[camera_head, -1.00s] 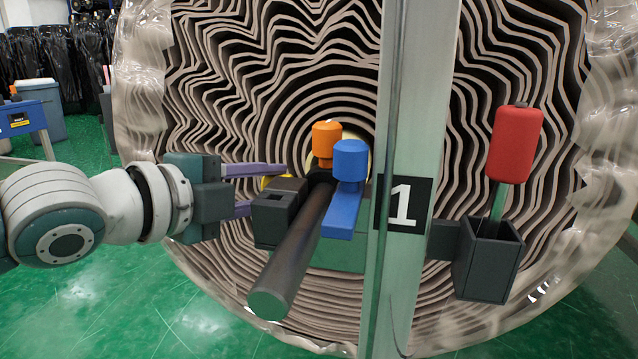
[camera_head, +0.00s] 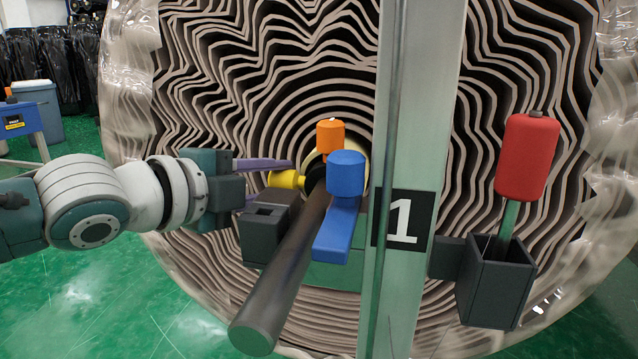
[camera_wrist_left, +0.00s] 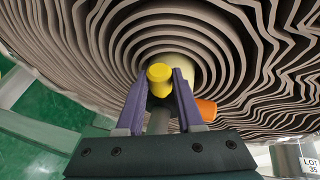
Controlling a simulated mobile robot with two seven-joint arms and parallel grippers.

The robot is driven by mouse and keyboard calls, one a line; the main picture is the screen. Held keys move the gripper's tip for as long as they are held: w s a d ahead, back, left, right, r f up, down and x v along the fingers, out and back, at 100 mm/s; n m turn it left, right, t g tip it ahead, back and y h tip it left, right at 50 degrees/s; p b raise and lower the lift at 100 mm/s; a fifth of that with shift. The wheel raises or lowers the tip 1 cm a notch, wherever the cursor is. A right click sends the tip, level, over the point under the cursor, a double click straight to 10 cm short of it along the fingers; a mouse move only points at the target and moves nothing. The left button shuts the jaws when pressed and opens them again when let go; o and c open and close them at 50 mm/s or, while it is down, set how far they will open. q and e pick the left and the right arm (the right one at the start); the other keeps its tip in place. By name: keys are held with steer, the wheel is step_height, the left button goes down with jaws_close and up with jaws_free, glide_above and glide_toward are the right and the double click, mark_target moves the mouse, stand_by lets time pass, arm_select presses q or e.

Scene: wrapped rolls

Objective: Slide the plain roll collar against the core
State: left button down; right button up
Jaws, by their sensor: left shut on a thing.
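A dark shaft (camera_head: 282,270) points out from the centre of the large wrapped roll (camera_head: 250,60). A dark collar (camera_head: 316,179) sits around it near the roll, with a yellow knob (camera_head: 286,179) on its left and an orange knob (camera_head: 330,137) on top. The pale core (camera_head: 311,162) shows partly behind the collar; I cannot tell whether they touch. My left gripper (camera_head: 283,180) is shut on the yellow knob, which shows between its purple fingers in the left wrist view (camera_wrist_left: 160,73). My right gripper is not in view.
A blue-handled lever (camera_head: 338,232) lies along the shaft's right side. A dark block (camera_head: 268,228) is at its left. A pale upright post (camera_head: 410,120) marked 1 stands right of the shaft. A red-handled tool (camera_head: 527,157) stands in a dark holder (camera_head: 497,285).

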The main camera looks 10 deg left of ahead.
arm_select(q)
steer(key=shift+w+a+f, duration=0.1)
steer(key=shift+a, duration=0.05)
steer(key=c, duration=0.5)
jaws_free()
steer(key=shift+w, duration=0.1)
steer(key=shift+c, duration=0.2)
steer(key=shift+s+a+r+p, duration=0.1)
steer(key=shift+s+r+p, duration=0.15)
steer(key=shift+s+p, duration=0.15)
steer(key=p+v, duration=0.3)
steer(key=v, duration=0.6)
steer(key=shift+f, duration=0.1)
